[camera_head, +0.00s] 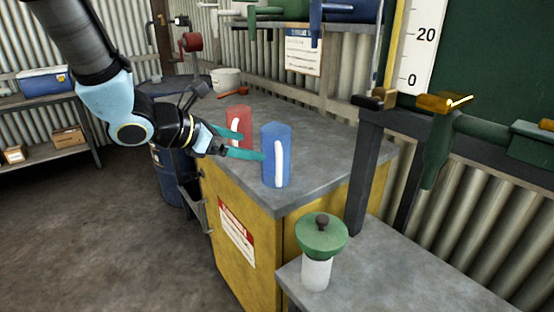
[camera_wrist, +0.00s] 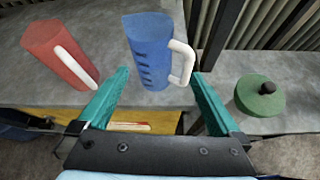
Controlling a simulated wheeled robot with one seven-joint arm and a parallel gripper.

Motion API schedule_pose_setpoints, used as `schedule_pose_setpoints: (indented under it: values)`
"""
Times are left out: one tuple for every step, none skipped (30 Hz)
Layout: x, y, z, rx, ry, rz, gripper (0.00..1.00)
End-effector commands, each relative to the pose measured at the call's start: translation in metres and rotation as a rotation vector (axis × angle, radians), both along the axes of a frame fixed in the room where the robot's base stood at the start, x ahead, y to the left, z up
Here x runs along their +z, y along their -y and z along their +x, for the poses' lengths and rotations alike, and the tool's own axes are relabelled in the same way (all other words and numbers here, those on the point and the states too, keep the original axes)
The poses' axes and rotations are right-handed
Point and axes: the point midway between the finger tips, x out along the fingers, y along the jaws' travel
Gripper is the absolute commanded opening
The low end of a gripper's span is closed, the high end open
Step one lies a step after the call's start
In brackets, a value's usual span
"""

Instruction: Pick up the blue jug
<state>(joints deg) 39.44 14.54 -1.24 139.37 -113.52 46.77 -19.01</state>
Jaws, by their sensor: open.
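The blue jug (camera_head: 274,152) stands upright on the grey top of the yellow cabinet, near its front edge, with its white handle toward the front. My gripper (camera_head: 245,144) has teal fingers and is open, to the left of the jug in the head view. In the wrist view the blue jug (camera_wrist: 150,50) lies ahead of and between the open fingers of my gripper (camera_wrist: 158,82), with its white handle on the right. I cannot tell whether a finger touches the jug. The jug does not look gripped.
A red jug (camera_head: 238,127) with a white handle stands left of the blue one; it shows in the wrist view (camera_wrist: 60,55) too. A green-topped white container (camera_head: 320,250) stands on a lower grey surface at the right.

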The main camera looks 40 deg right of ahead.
Motion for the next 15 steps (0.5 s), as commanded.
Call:
schedule_pose_setpoints:
  values:
    - [0.006, 0.011, 0.0, 0.038, -0.037, -0.033, 1.0]
    - [0.009, 0.016, 0.001, 0.062, -0.055, -0.052, 1.0]
    - [0.012, 0.022, 0.002, 0.088, -0.078, -0.071, 1.0]
    - [0.014, 0.025, 0.004, 0.105, -0.091, -0.083, 1.0]
    - [0.015, 0.028, 0.004, 0.119, -0.102, -0.094, 1.0]
    - [0.017, 0.031, 0.005, 0.132, -0.115, -0.104, 1.0]
    - [0.017, 0.034, 0.006, 0.138, -0.12, -0.109, 1.0]
    - [0.017, 0.036, 0.006, 0.144, -0.125, -0.112, 1.0]
    - [0.016, 0.041, 0.007, 0.148, -0.129, -0.116, 1.0]
    - [0.015, 0.045, 0.007, 0.15, -0.131, -0.117, 1.0]
    - [0.013, 0.049, 0.008, 0.151, -0.131, -0.117, 1.0]
    - [0.011, 0.055, 0.008, 0.15, -0.131, -0.116, 1.0]
    - [0.009, 0.059, 0.008, 0.15, -0.131, -0.115, 1.0]
    - [0.008, 0.063, 0.009, 0.151, -0.129, -0.116, 1.0]
    - [0.005, 0.068, 0.009, 0.151, -0.129, -0.116, 1.0]
